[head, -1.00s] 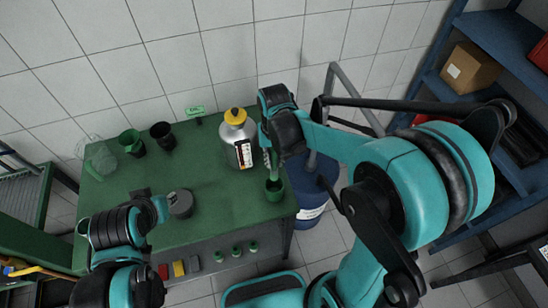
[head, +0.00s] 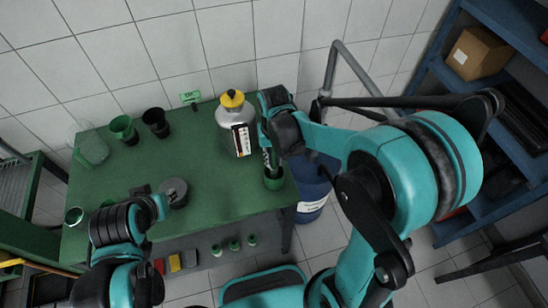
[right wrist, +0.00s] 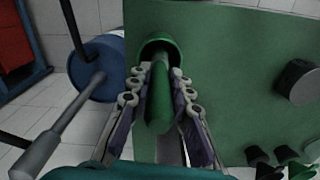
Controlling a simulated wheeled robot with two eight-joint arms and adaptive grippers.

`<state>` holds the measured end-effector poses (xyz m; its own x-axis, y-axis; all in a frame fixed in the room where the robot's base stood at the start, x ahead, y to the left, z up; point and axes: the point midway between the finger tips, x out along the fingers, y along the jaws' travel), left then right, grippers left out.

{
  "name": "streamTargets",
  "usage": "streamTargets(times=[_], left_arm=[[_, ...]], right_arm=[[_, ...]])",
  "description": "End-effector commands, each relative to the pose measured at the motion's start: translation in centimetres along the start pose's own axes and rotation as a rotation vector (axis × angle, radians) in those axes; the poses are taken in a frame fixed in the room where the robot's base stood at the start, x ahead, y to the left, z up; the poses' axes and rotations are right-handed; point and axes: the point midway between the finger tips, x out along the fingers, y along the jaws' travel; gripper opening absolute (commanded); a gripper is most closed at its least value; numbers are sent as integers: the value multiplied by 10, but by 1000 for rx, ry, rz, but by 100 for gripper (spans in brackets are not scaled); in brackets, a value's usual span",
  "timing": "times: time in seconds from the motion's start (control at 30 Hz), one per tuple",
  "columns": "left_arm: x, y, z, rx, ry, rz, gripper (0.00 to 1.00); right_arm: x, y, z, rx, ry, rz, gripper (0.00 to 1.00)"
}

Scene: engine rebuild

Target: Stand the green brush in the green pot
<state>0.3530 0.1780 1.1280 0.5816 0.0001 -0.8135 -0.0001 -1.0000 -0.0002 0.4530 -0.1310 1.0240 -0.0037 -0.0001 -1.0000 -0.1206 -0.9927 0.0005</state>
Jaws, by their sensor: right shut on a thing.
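The green pot (head: 273,183) stands at the right front corner of the green table. My right gripper (head: 268,157) is just above it, pointing down. In the right wrist view, the right gripper (right wrist: 164,95) is shut on the green brush (right wrist: 160,105), a green rod between its fingers. The brush's far end reaches the mouth of the pot (right wrist: 147,52); whether it touches the bottom is hidden. My left gripper (head: 150,200) is over the table's front left; its fingers do not show clearly.
A silver bottle with a yellow cap (head: 232,100) stands close left of the right gripper. A grey round tin (head: 173,188), a green cup (head: 122,130) and a black cup (head: 156,122) stand farther left. A blue drum (head: 312,190) is beside the table. The table's middle is clear.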

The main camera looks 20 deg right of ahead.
Motion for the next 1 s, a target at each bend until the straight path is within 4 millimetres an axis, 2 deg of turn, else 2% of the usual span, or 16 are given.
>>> streamTargets(times=[0.1, 0.43, 0.47, 0.53, 0.57, 0.87, 1.0], left_arm=[[6, 0, 4, 0, 0, 0, 28], [6, 0, 4, 0, 0, 0, 28], [6, 0, 4, 0, 0, 0, 28], [6, 0, 4, 0, 0, 0, 28], [6, 0, 4, 0, 0, 0, 28], [6, 0, 5, 0, 0, 0, 28], [6, 0, 5, 0, 0, 0, 28]], right_arm=[[8, 0, 0, 0, 0, 0, 0], [9, 0, 0, 0, 0, 0, 0], [9, 0, 0, 0, 0, 0, 22], [9, 0, 0, 0, 0, 0, 40], [9, 0, 0, 0, 0, 0, 44], [8, 0, 0, 0, 0, 0, 44], [-4, 0, 0, 0, 0, 0, 44]])
